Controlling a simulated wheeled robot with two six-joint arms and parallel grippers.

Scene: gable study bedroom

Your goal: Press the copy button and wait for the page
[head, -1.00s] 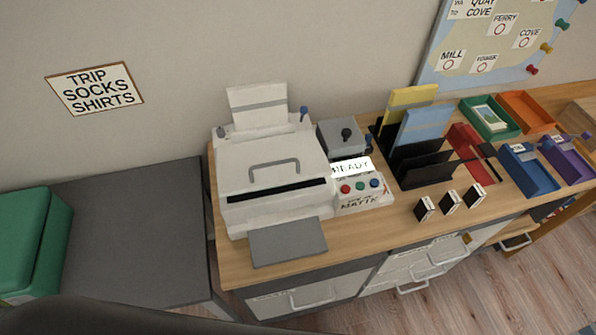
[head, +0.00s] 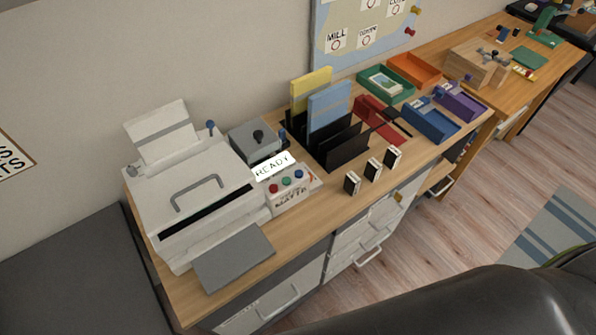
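The white copier (head: 197,190) stands at the left end of the wooden desk, with a sheet (head: 161,131) upright in its top feeder. A grey output tray (head: 234,258) sits at its front and looks bare. To its right is a small control panel (head: 290,197) with a red button (head: 273,188), a green button (head: 286,183) and a blue button (head: 298,175). I cannot read which button is for copying. Neither of my grippers is in view.
A black file rack (head: 340,146) and several small upright cards (head: 374,167) stand to the right, then coloured trays (head: 431,124). A large black rounded shape fills the lower right.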

